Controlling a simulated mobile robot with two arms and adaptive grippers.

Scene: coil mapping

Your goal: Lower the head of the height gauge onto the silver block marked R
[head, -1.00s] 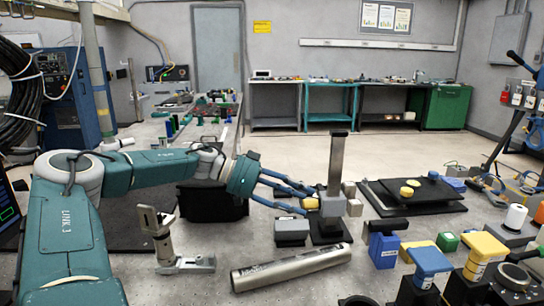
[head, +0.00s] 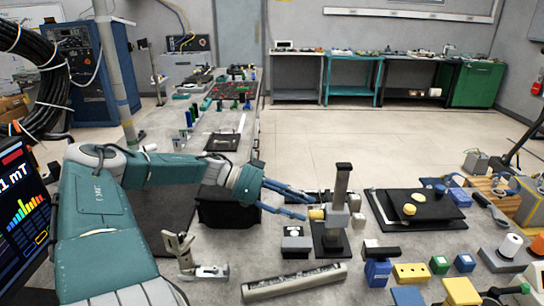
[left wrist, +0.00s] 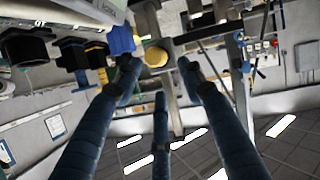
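The height gauge (head: 341,185) stands upright on a dark base, with a dark-topped column and a grey head (head: 336,219) partway up it. A yellow knob (head: 316,214) sits on the head's left side. My left gripper (head: 309,206) reaches in from the left, its blue fingers at the knob. In the left wrist view, the fingers (left wrist: 157,68) are spread around the yellow knob (left wrist: 155,58), with gaps visible at the sides. A silver block (head: 296,243) with a dark marking lies left of the gauge base. I cannot read its letter. My right gripper is not in view.
A metal stand (head: 187,257) is at left front. A black plate (head: 420,206) with yellow pieces lies to the right. Blue and yellow blocks (head: 411,273) crowd the right front. Small grey blocks (head: 358,220) stand right of the column.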

